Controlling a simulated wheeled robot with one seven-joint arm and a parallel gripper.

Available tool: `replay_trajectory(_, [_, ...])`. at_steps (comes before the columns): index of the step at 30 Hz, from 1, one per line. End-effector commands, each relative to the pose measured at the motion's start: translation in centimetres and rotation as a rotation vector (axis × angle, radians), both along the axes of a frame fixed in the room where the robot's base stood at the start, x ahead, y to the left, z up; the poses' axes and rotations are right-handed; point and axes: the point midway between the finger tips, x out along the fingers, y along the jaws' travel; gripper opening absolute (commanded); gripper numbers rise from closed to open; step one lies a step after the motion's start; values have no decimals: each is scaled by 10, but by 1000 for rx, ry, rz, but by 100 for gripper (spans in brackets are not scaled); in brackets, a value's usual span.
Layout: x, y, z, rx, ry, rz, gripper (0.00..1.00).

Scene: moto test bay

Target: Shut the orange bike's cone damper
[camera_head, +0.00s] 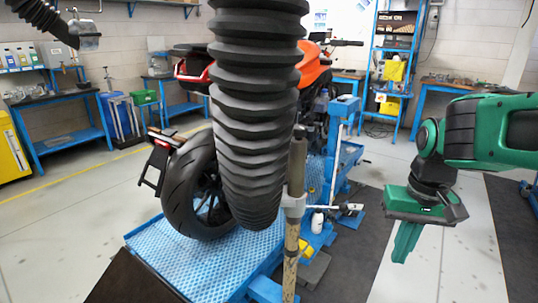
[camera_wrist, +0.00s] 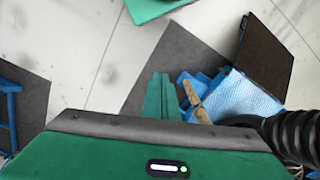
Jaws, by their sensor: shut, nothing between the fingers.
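The orange bike (camera_head: 315,66) stands on a blue lift platform (camera_head: 215,270), its rear wheel (camera_head: 190,190) toward me. A thick black ribbed hose (camera_head: 255,110) hangs in front of it and hides much of the bike. I cannot make out the cone damper on this hose; the hose also shows at the lower right of the wrist view (camera_wrist: 292,135). My gripper (camera_head: 404,248) is right of the bike and lift, pointing down, apart from them. In the wrist view its green fingers (camera_wrist: 160,95) are together with nothing between them.
A tan pole with a grey clamp (camera_head: 293,200) stands upright just right of the hose. A second hose with a metal end (camera_head: 85,38) hangs at upper left. Blue shelves (camera_head: 395,50) and benches line the back wall. The floor around my gripper is clear.

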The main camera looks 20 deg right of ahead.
Motion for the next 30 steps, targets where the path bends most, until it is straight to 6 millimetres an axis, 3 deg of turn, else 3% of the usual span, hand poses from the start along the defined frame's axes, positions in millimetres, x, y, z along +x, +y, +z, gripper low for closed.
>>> replay_trajectory(5, [112,16,60,16,-157,62,0])
replay_trajectory(9, [202,49,117,61,-294,127,0])
replay_trajectory(13, [259,84,159,113,-385,186,0])
replay_trajectory(15, [278,98,175,136,-416,209,0])
replay_trajectory(19, [295,114,190,163,-446,233,0])
replay_trajectory(30, [298,115,193,168,-452,235,0])
